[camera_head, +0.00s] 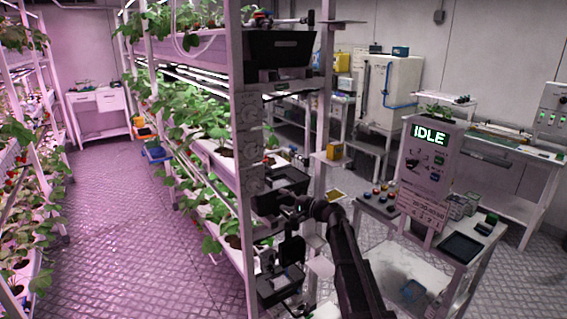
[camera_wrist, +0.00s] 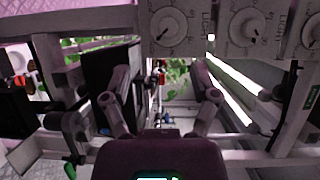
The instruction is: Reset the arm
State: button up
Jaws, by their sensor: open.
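My dark arm (camera_head: 345,255) rises from the lower middle of the head view and bends left toward the end of the plant rack (camera_head: 249,150). In the wrist view my gripper (camera_wrist: 168,85) has its two fingers spread apart, with nothing between them. In the head view the gripper is hard to tell from the dark fittings at the rack end. A panel with round dials (camera_wrist: 168,27) spans the top of the wrist view, beyond the fingers.
A cart (camera_head: 470,262) stands at right, with a sign reading IDLE (camera_head: 430,134) above it. Black trays (camera_head: 285,182) are fixed at the rack end, close to my arm. The aisle floor (camera_head: 125,220) at left is clear. Another plant rack (camera_head: 62,110) lines the far left.

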jog(key=s+d+f+n+g+h+p, duration=0.1)
jog(key=s+d+f+n+g+h, duration=0.15)
jog(key=s+f, duration=0.4)
jog(key=s+d+f+n+g+h, duration=0.2)
jog(key=s+d+f+h, duration=0.15)
jog(key=s, duration=0.65)
jog(key=s+d+f+n+g+h+p, duration=0.1)
jog(key=s+d+f+n+g+h, duration=0.2)
jog(key=s, duration=0.5)
jog(key=s+d+f+m+g+h, duration=0.1)
jog(key=s+d+f+g+h, duration=0.1)
jog(key=s+d+h, duration=0.4)
jog(key=s+d, duration=0.1)
jog(key=s, duration=0.2)
jog(key=shift+d+f, duration=0.15)
jog(key=shift+d, duration=0.2)
